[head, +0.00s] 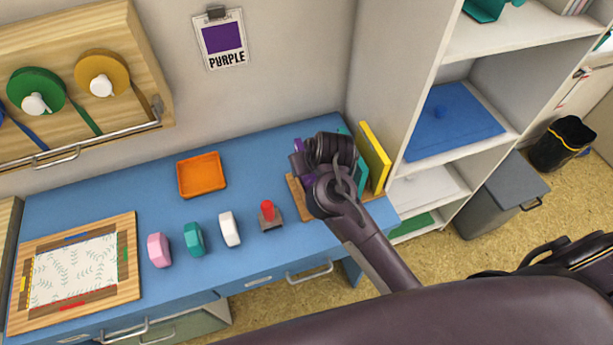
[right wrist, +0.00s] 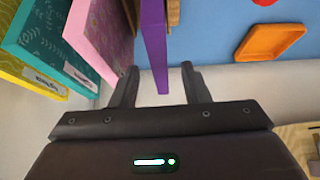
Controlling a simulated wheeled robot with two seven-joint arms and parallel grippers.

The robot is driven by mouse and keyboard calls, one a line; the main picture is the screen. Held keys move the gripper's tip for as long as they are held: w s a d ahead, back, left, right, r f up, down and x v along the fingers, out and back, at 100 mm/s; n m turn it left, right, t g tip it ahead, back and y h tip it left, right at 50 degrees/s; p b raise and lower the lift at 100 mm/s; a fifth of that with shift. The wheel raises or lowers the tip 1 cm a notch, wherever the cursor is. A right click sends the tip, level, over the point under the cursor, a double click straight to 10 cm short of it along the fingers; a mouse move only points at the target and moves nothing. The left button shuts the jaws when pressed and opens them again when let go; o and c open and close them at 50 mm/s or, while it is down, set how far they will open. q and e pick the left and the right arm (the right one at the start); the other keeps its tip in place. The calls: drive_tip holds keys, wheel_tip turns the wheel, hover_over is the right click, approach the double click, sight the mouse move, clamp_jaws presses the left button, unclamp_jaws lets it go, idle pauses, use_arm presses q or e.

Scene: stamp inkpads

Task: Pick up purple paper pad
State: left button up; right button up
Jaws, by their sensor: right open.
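The purple paper pad (right wrist: 153,45) stands on edge in the right wrist view, between the two open fingers of my right gripper (right wrist: 157,85). Its near edge reaches in between the fingertips, and I see clear gaps to both fingers. In the head view a small bit of purple (head: 298,146) shows beside my right arm, which hides most of the pad and the holder. The sign on the wall (head: 222,38) shows a purple square and the word PURPLE. My left gripper is not in view.
Pink (right wrist: 98,35), teal (right wrist: 50,35) and yellow (right wrist: 30,88) pads stand beside the purple one. A wooden holder (head: 297,198) is under my arm. An orange tray (head: 201,175), a red-handled stamp (head: 268,215) and colored blocks sit on the blue desk. A shelf (head: 400,90) stands right.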

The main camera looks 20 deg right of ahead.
sight(307, 178)
drive_tip(key=x, duration=0.4)
drive_tip(key=shift+f, duration=0.35)
clamp_jaws()
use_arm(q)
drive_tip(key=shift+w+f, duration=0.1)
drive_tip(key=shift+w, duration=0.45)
use_arm(e)
drive_tip(key=shift+w, duration=0.1)
